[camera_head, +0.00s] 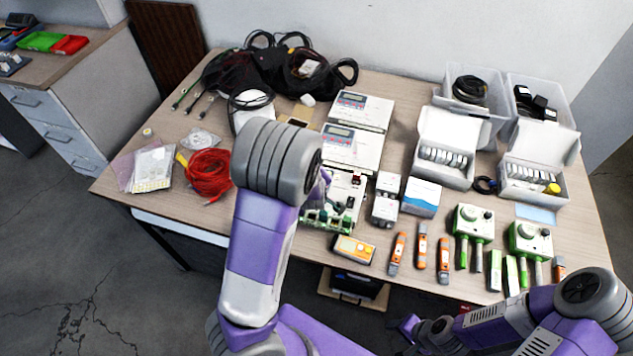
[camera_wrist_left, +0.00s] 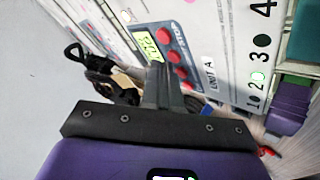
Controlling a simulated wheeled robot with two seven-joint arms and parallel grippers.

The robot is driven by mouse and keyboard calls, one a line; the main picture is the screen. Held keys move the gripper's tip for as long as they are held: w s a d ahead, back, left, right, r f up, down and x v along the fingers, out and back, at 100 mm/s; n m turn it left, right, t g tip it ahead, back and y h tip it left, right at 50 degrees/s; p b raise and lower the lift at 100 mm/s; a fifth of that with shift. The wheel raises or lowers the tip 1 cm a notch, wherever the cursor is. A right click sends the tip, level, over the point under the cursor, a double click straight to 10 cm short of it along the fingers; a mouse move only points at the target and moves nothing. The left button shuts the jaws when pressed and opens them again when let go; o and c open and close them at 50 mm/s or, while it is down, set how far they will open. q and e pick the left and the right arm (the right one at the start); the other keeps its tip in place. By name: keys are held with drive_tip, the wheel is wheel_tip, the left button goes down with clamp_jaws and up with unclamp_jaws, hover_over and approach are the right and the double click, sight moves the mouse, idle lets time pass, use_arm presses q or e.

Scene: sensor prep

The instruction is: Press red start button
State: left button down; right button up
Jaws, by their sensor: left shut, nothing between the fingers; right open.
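Several white instrument boxes stand in a row at the middle of the table; the middle one (camera_head: 350,148) has a red-and-grey panel. In the left wrist view a control panel (camera_wrist_left: 178,28) shows a lit yellow-green display (camera_wrist_left: 148,46) and several red buttons (camera_wrist_left: 173,56). I cannot read which is the start button. My left gripper (camera_wrist_left: 160,72) is shut and empty, its fingertips in front of the panel near the buttons; I cannot tell whether they touch. In the head view my left arm mostly hides it. My right gripper (camera_head: 408,328) is open, low in front of the table.
A green circuit board (camera_head: 328,219) lies close to my left wrist. A red cable coil (camera_head: 207,174) is left of my arm. Orange-grey meters (camera_head: 421,246), green-grey devices (camera_head: 473,222) and open white boxes (camera_head: 444,148) crowd the right. Black cables and bags (camera_head: 280,70) lie behind.

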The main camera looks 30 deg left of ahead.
use_arm(q)
drive_tip(key=shift+r, duration=0.5)
drive_tip(key=shift+p, duration=0.3)
wheel_tip(320, 180, up, 5)
drive_tip(key=p, duration=0.4)
drive_tip(key=shift+p, duration=0.3)
